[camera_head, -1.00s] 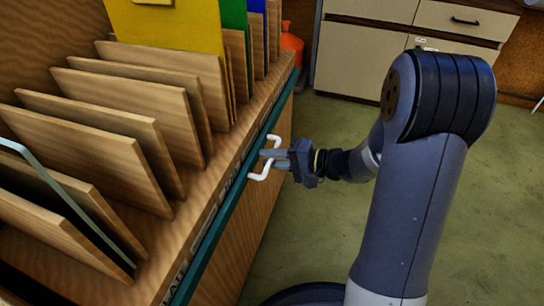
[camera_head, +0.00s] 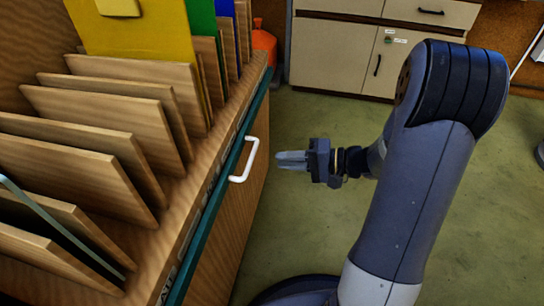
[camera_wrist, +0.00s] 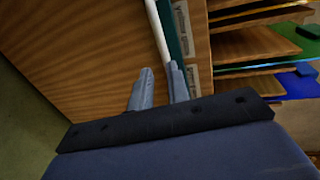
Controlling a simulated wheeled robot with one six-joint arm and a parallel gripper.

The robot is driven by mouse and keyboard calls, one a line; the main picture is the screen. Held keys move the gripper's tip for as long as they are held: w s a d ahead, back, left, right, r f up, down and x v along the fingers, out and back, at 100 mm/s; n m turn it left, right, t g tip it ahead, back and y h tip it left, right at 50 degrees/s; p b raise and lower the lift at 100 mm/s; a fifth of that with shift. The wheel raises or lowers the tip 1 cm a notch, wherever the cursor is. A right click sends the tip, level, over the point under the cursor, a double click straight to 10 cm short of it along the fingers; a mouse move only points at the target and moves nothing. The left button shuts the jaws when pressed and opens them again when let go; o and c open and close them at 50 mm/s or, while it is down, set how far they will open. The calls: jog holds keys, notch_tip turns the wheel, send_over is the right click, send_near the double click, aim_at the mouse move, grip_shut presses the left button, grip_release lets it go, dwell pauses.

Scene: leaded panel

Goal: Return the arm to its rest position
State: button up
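My gripper (camera_head: 287,160) is in the air to the right of the wooden rack, with its fingers pointing left at the white handle (camera_head: 252,158). A gap shows between the fingertips and the handle. In the wrist view the two fingers of my gripper (camera_wrist: 160,72) stand a little apart with nothing between them. The white handle (camera_wrist: 157,30) lies beyond the fingertips there, against the wooden front.
The rack (camera_head: 207,250) holds several upright wooden dividers and yellow, green and blue sheets, with a clear pane at the lower left. Cream cabinets (camera_head: 335,55) and an orange container (camera_head: 264,42) stand at the back. Green floor (camera_head: 300,220) is open around my arm.

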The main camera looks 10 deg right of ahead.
aim_at(252, 157)
jog(key=shift+s+d+r, duration=0.1)
jog(key=shift+s+d, duration=0.1)
jog(key=shift+d, duration=0.35)
jog(key=shift+a, duration=0.1)
jog(key=b+x, duration=0.2)
jog(key=x, duration=0.8)
jog(key=shift+a, duration=0.25)
jog(key=shift+w+a+r, duration=0.15)
jog(key=shift+r, duration=0.05)
jog(key=shift+r+p, duration=0.2)
jog(key=shift+p, duration=0.15)
jog(key=shift+r, duration=0.1)
